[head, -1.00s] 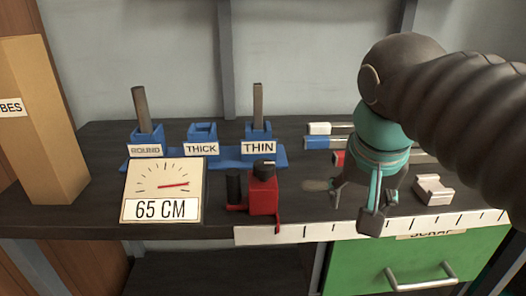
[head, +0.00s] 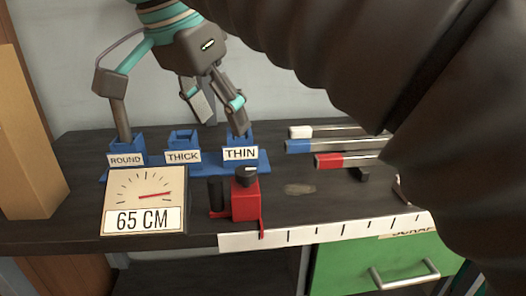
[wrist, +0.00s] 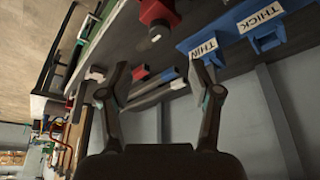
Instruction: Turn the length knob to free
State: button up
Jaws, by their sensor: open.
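The red device (head: 245,203) stands on the bench front, right of the gauge, with a black knob (head: 246,175) on top. It also shows at the top of the wrist view (wrist: 158,12). The knob's setting is too small to read. The gauge (head: 145,200) reads 65 CM, with its red needle pointing right. My gripper (head: 172,95) is open and empty, above and behind the device, over the blue holders, apart from the knob. In the wrist view my gripper (wrist: 160,75) shows its two fingers spread, with nothing between them.
The blue holder rack (head: 262,164) is labelled ROUND, THICK and THIN; a rod stands in ROUND. Bars with white, blue and red ends (head: 330,161) lie at right. A ruler strip (head: 300,236) edges the bench above a green drawer (head: 350,270). My arm covers the right side.

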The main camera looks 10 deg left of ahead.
aim_at(245, 170)
jog(key=b+x, duration=0.2)
jog(key=x, duration=0.9)
jog(key=shift+f, duration=0.25)
jog(key=c, duration=1.1)
